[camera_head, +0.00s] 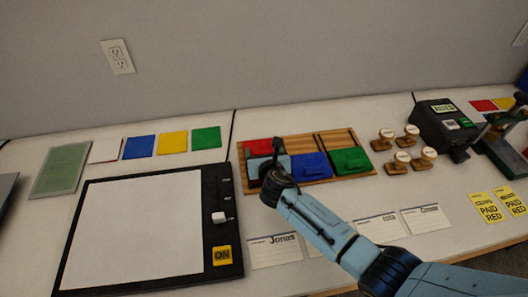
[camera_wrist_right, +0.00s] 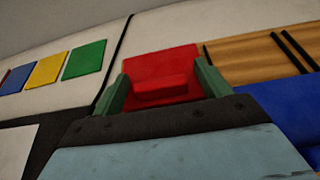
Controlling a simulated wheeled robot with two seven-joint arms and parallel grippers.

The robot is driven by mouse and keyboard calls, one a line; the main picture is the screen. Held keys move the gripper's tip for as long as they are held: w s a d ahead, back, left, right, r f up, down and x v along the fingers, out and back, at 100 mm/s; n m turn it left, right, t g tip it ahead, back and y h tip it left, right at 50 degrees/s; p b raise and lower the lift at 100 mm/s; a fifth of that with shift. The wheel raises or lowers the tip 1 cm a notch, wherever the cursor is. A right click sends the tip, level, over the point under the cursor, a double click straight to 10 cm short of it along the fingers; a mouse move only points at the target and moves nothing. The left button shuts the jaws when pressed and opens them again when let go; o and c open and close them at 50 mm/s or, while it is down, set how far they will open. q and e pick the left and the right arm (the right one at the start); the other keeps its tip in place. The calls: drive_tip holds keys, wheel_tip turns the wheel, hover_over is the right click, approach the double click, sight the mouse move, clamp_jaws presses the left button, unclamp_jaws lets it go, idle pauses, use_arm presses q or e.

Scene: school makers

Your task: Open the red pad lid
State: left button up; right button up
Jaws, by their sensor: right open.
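The red pad lid (camera_head: 258,146) sits at the left end of the wooden tray (camera_head: 340,139), partly hidden behind my right gripper (camera_head: 268,160) in the head view. In the right wrist view the red lid (camera_wrist_right: 162,62) shows with a raised red grip (camera_wrist_right: 163,88) on its near side. My right gripper (camera_wrist_right: 164,84) is open. Its two green fingers stand left and right of the lid's grip; I cannot tell whether they touch it. The lid looks down on its pad. My left gripper is not in view.
A blue pad (camera_head: 311,166) and a green pad (camera_head: 350,160) sit to the right in the tray. Several wooden stamps (camera_head: 396,163) stand further right. A black-framed board (camera_head: 222,268) lies to the left. Name cards (camera_head: 274,250) lie in front, under my right arm.

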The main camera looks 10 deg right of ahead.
drive_tip(key=p+v, duration=0.4)
drive_tip(key=v, duration=0.8)
drive_tip(key=shift+s+r, duration=0.25)
drive_tip(key=shift+s, duration=0.45)
drive_tip(key=shift+f, duration=0.1)
